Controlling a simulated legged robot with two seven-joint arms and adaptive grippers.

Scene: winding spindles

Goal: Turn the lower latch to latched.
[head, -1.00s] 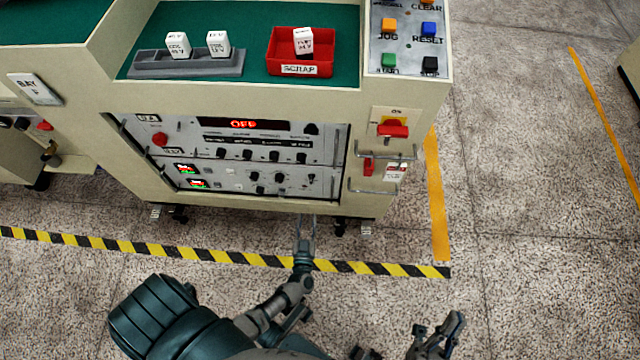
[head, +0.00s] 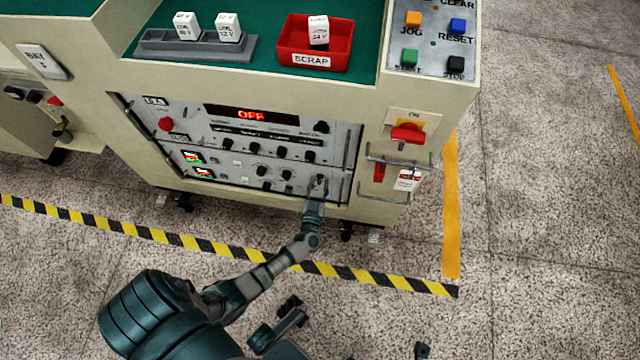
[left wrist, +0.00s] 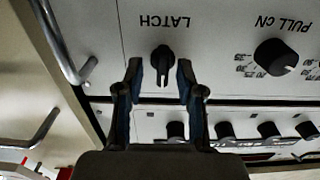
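The lower latch is a black knob (left wrist: 162,60) on a pale panel, under an upside-down LATCH label (left wrist: 175,22) in the left wrist view. Its grip bar stands nearly upright in that view. My left gripper (head: 318,186) is at the right end of the lower panel in the head view and mostly hides the latch there. In the left wrist view its two fingers are apart, one on each side of the knob, with a gap showing on both sides. Dark parts of mine show at the bottom of the head view; I cannot make out the right gripper's fingers surely.
The upper panel's display (head: 250,115) reads OFF. A red switch (head: 408,133) and bar handles are at the right. A red SCRAP bin (head: 345,50) stands on top.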

